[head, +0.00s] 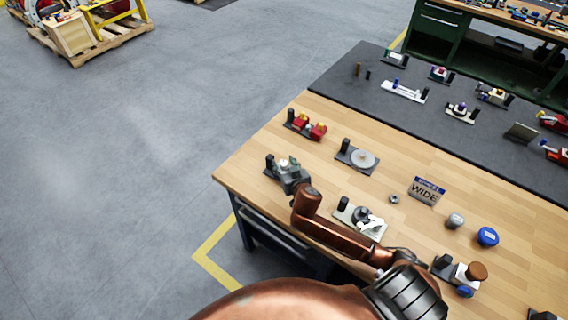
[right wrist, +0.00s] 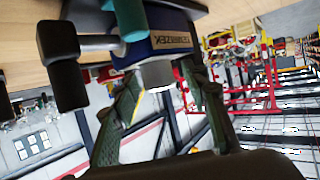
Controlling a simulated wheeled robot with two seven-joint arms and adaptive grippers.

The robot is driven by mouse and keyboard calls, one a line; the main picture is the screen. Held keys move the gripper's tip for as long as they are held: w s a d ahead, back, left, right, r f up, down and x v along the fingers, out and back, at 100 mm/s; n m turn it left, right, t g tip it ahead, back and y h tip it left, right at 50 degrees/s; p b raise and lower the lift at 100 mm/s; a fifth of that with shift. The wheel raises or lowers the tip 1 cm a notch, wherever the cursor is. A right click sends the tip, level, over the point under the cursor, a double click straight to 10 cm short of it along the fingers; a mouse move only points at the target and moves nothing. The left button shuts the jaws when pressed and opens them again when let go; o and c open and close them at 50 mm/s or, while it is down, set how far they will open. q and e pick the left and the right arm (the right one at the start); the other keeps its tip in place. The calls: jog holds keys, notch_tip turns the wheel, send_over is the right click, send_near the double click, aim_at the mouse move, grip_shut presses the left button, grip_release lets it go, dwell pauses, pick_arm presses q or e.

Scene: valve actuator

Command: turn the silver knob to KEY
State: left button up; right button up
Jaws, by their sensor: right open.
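The silver knob (right wrist: 157,74) shows in the right wrist view as a short, pale faceted end on a blue body (right wrist: 165,45) with a white-lettered label. My right gripper (right wrist: 165,85) is open, with its two green fingers on either side of the knob. I cannot tell whether the fingers touch it. In the head view my right gripper (head: 289,178) is at a small device at the near left corner of the bench and hides much of it. No KEY mark can be read. My left gripper is not in view.
A teal cylinder (right wrist: 130,18) and a black post (right wrist: 62,60) stand close to the knob. My right arm passes over the wooden bench (head: 240,165) near a black-and-silver device (head: 362,216).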

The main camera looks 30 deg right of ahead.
jog(key=shift+c, duration=0.5)
grip_shut()
